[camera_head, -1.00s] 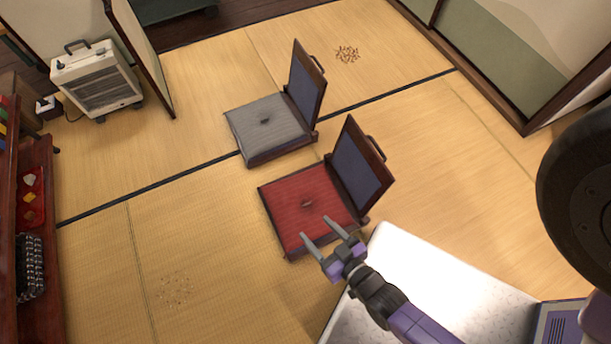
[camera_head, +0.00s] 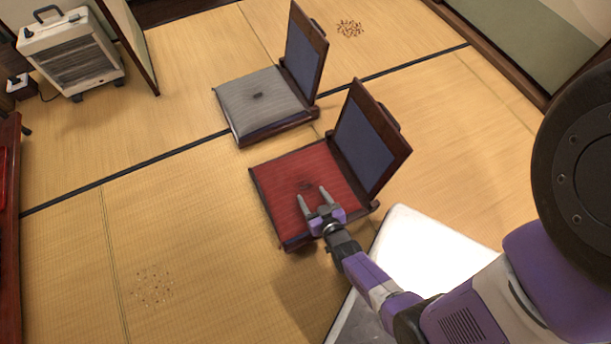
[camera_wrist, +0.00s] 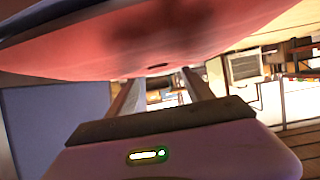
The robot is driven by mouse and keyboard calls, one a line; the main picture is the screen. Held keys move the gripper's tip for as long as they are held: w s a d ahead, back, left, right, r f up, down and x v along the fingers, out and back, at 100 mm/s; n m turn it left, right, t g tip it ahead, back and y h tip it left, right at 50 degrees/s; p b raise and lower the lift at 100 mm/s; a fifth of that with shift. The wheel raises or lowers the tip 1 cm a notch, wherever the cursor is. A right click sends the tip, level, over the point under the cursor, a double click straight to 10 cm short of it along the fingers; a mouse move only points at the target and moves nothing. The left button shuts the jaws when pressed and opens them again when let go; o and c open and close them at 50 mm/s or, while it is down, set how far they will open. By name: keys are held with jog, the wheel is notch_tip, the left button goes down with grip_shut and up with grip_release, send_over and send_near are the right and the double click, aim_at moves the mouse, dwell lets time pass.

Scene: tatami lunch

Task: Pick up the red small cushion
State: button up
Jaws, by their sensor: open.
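The red small cushion (camera_head: 283,188) lies flat on the seat of the nearer floor chair (camera_head: 366,138), with a dark tuft in its middle. In the wrist view the cushion (camera_wrist: 110,50) fills the top as a large blurred red surface, close to the fingers. My gripper (camera_head: 313,194) is open and empty. In the head view its two fingers overlap the cushion's right half, pointing at the tuft. I cannot tell whether they touch it. My wrist hides part of the cushion's near right corner.
A grey cushion (camera_head: 255,97) lies on a second floor chair (camera_head: 304,50) behind. The nearer chair's backrest rises right of my gripper. A white heater (camera_head: 70,52) stands at the back left. Open tatami (camera_head: 140,215) lies to the left.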

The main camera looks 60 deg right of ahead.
aim_at(306, 185)
jog(key=shift+b+x, duration=0.4)
jog(key=shift+x, duration=0.75)
jog(key=b+x, duration=0.2)
jog(key=x, duration=0.2)
jog(key=shift+s+d+f+b, duration=0.1)
jog(key=shift+d+f+b, duration=0.1)
jog(key=shift+f+b, duration=0.25)
jog(key=shift+w+d, duration=0.2)
jog(key=shift+w, duration=0.15)
grip_shut()
